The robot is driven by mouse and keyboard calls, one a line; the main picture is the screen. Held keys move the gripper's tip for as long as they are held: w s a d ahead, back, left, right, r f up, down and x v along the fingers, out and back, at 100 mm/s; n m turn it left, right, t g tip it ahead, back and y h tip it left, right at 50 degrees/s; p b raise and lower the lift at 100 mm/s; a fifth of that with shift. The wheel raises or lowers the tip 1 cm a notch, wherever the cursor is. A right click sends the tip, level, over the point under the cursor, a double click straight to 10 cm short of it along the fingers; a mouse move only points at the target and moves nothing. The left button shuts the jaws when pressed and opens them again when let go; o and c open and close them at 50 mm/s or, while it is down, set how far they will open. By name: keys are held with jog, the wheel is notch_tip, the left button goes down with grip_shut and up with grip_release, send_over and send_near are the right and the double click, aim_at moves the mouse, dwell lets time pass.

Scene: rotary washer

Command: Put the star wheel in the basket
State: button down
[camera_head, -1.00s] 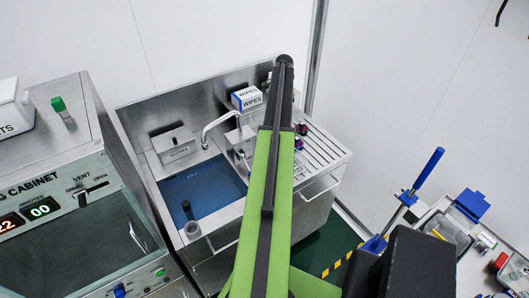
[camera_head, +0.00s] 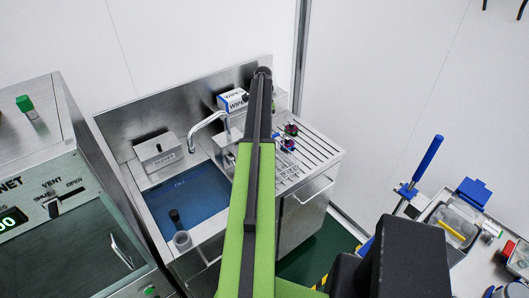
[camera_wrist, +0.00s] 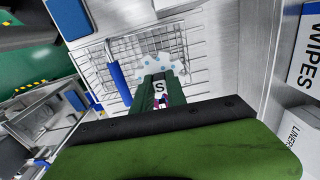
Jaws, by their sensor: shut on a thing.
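In the wrist view my gripper (camera_wrist: 161,80) points down at the drainboard, its two green fingers close together. A pale, scalloped disc with light blue dots, which looks like the star wheel (camera_wrist: 178,64), shows at the fingertips. My gripper is shut on it; a piece marked "S" shows between the fingers. The wire basket (camera_wrist: 117,46) lies below and around the wheel in this view, with a blue grip (camera_wrist: 119,83) at its left side. I cannot tell the wheel's height above the basket.
The sink (camera_head: 185,200) with blue water and a tap (camera_head: 205,128) is left of my arm. A wipes box (camera_head: 232,99) stands behind; a liners box (camera_wrist: 292,138) is at the wrist view's right. Small purple items (camera_head: 289,145) show by the ribbed drainboard (camera_head: 318,150).

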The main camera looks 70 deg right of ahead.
jog(key=shift+f+b, duration=4.7)
jog(key=shift+f, duration=1.05)
jog(key=c, duration=1.3)
grip_release()
jog(key=shift+c, duration=0.2)
jog(key=shift+r, duration=0.1)
notch_tip(320, 180, up, 13)
jog(key=p, duration=1.3)
jog(key=shift+r+p, duration=0.2)
jog(key=shift+p, duration=0.1)
jog(key=shift+f, duration=0.1)
